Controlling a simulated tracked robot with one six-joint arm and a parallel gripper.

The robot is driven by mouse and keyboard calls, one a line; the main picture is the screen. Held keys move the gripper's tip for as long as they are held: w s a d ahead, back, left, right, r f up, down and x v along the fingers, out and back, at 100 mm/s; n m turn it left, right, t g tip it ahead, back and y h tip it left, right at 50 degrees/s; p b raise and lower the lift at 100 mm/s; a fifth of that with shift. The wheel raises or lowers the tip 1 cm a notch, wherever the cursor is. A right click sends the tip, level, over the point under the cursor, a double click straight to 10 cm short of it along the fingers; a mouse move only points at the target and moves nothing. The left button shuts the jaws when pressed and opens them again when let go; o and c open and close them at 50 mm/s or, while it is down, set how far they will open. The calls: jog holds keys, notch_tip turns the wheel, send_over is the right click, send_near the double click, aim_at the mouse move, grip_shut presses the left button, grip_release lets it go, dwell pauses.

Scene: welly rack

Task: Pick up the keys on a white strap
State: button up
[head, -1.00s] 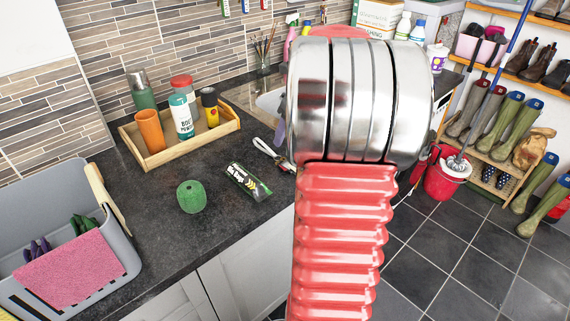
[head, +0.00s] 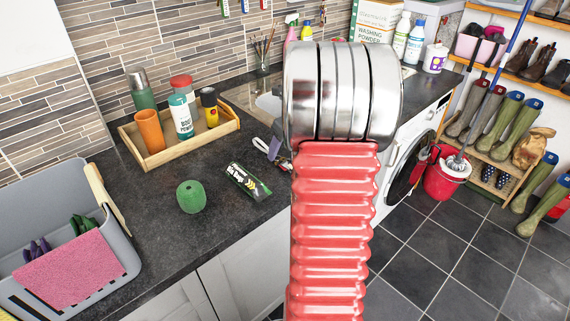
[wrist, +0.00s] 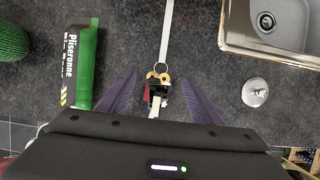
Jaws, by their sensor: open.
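The keys (wrist: 157,88) lie on the dark worktop in the wrist view, with brass and dark parts on a metal ring. Their white strap (wrist: 167,32) runs away from the ring toward the top edge. My gripper (wrist: 160,75) is open, its two purple fingers either side of the keys with gaps to both. Whether the fingertips touch the worktop I cannot tell. In the head view the strap (head: 261,146) shows beside a purple finger (head: 279,132) of mine, and my arm hides most of the gripper.
A green and black packet (wrist: 82,65) lies left of the keys, with a green ball (wrist: 12,42) beyond. A metal sink (wrist: 275,28) and a round metal knob-like piece (wrist: 255,92) are to the right. A wooden tray (head: 178,140) of bottles and a grey basket (head: 70,235) stand farther left.

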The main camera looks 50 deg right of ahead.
aim_at(278, 157)
jog(key=shift+x, duration=2.25)
jog(key=shift+w+r, duration=0.1)
jog(key=shift+c, duration=0.7)
jog(key=c, duration=1.1)
jog(key=shift+r, duration=0.1)
notch_tip(278, 157, up, 10)
